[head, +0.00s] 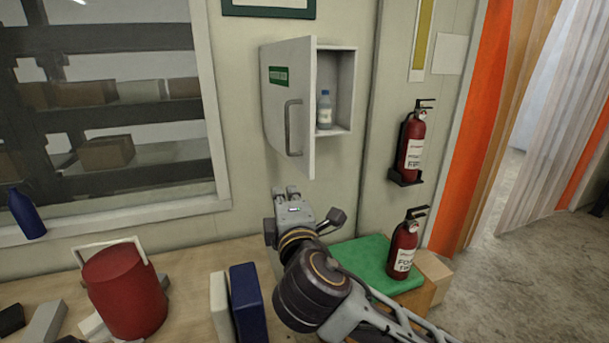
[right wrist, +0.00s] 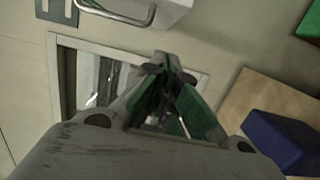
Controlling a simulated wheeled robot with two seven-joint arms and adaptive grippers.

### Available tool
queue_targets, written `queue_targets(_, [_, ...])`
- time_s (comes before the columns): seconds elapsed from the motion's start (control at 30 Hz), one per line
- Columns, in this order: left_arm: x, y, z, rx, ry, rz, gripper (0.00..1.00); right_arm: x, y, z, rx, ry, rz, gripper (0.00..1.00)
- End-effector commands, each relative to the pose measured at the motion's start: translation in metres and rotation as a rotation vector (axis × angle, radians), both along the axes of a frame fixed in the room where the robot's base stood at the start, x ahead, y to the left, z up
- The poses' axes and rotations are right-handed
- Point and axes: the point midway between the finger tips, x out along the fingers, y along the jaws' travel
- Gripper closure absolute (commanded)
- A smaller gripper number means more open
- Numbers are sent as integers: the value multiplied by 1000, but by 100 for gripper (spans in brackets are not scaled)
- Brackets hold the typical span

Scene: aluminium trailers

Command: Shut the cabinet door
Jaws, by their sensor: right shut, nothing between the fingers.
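The wall cabinet (head: 343,92) hangs on the wall with its white door (head: 291,75) swung open to the left. The door has a grey bar handle (head: 292,128) and a green label. A small bottle (head: 324,110) stands inside the cabinet. My right gripper (head: 284,192) is below the door, apart from it, with its fingers pointing up toward the wall. In the right wrist view its fingers (right wrist: 165,62) meet at the tips, shut and empty. The door's handle (right wrist: 120,14) shows at the top of that view. My left gripper is not in view.
One fire extinguisher (head: 412,145) hangs right of the cabinet; another (head: 404,248) stands on a green-topped box (head: 365,258).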

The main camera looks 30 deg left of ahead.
Motion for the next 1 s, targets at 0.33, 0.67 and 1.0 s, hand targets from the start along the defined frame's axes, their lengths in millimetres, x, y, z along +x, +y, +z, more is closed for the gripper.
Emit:
queue_targets(0.33, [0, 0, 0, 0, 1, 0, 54, 1, 0, 0, 0, 0, -1, 100])
queue_targets(0.67, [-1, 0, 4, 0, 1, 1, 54, 10, 9, 1, -1, 1, -2, 100])
queue_targets(1.0, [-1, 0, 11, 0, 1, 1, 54, 32, 29, 1, -1, 1, -2, 100])
